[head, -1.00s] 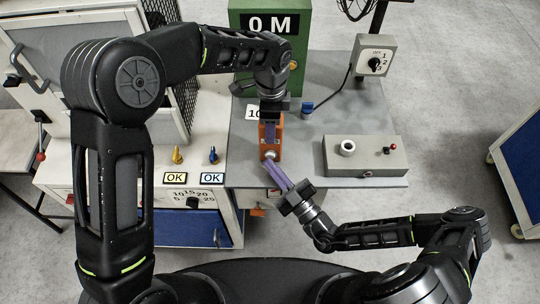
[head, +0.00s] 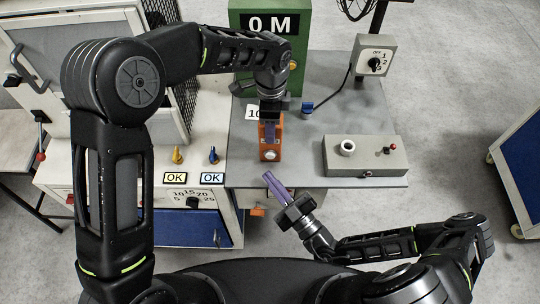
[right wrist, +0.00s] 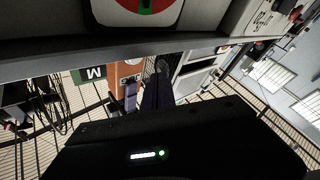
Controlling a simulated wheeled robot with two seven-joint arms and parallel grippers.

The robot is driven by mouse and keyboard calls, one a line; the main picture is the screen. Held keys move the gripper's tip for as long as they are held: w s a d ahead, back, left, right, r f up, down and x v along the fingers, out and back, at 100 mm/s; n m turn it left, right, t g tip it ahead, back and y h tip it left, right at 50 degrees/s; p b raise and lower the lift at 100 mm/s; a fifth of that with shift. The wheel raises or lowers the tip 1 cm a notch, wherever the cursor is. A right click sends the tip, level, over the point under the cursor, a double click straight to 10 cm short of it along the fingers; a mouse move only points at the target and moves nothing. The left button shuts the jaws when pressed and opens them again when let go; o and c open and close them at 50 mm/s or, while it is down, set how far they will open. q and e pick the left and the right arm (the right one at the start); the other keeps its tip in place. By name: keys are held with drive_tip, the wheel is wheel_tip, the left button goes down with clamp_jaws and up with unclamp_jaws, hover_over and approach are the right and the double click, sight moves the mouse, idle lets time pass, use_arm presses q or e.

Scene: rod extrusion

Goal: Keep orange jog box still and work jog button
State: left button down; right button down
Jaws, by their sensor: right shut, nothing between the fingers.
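The orange jog box (head: 277,146) stands upright near the front edge of the grey table, with a pale round jog button (head: 270,155) low on its face. It also shows as an orange patch in the right wrist view (right wrist: 120,74). My left gripper (head: 270,136) reaches down over the box from behind, its purple fingers at the box's upper part. I cannot tell how tightly they close on it. My right gripper (head: 267,175) is shut and empty, its purple fingertips a short way in front of and below the button, apart from it.
A grey box with a white ring and red switch (head: 365,156) sits to the right. A blue knob (head: 307,108) stands behind the jog box. A green machine (head: 262,58) rises at the back. OK labels (head: 212,178) lie to the left.

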drive_tip(key=shift+s, duration=1.05)
idle(1.6)
use_arm(q)
drive_tip(key=shift+c, duration=0.7)
unclamp_jaws()
drive_tip(key=shift+r, duration=0.1)
drive_tip(key=shift+r, duration=3.4)
drive_tip(key=shift+r, duration=1.5)
